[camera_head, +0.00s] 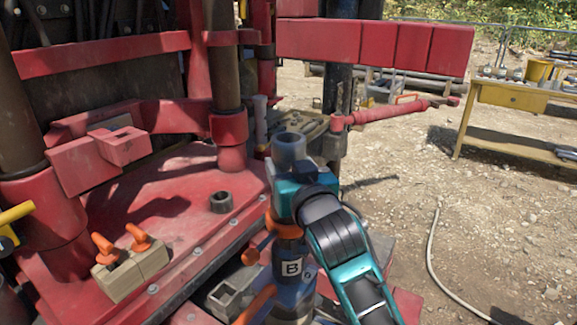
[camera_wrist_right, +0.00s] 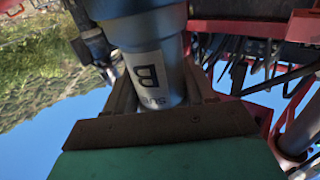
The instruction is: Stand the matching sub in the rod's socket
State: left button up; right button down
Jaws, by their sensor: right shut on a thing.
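The sub (camera_head: 288,150) is a grey hollow cylinder, upright in the head view with its open top showing. My right gripper (camera_head: 290,177) is shut on it. In the right wrist view the sub (camera_wrist_right: 150,65) sits between the two fingers, with a white label reading B and smaller print. Below the gripper in the head view stands a dark blue rod (camera_head: 291,285), also with a white B label, with orange parts around it. The gripper hides the rod's socket, so I cannot tell whether the sub touches it. My left gripper is not in view.
A red deck (camera_head: 180,215) with a small dark ring (camera_head: 221,202) lies left of the rod. Red rig posts and a red arm (camera_head: 390,112) stand behind. A yellow table (camera_head: 510,97) stands far right.

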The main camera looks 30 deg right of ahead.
jog(key=shift+c, duration=1.7)
grip_release()
jog(key=shift+r, duration=0.1)
jog(key=shift+o, duration=0.3)
jog(key=shift+f, duration=0.35)
jog(key=s+a, duration=0.1)
jog(key=s, duration=0.6)
jog(key=shift+s+a+r, duration=0.15)
jog(key=shift+s+r, duration=0.1)
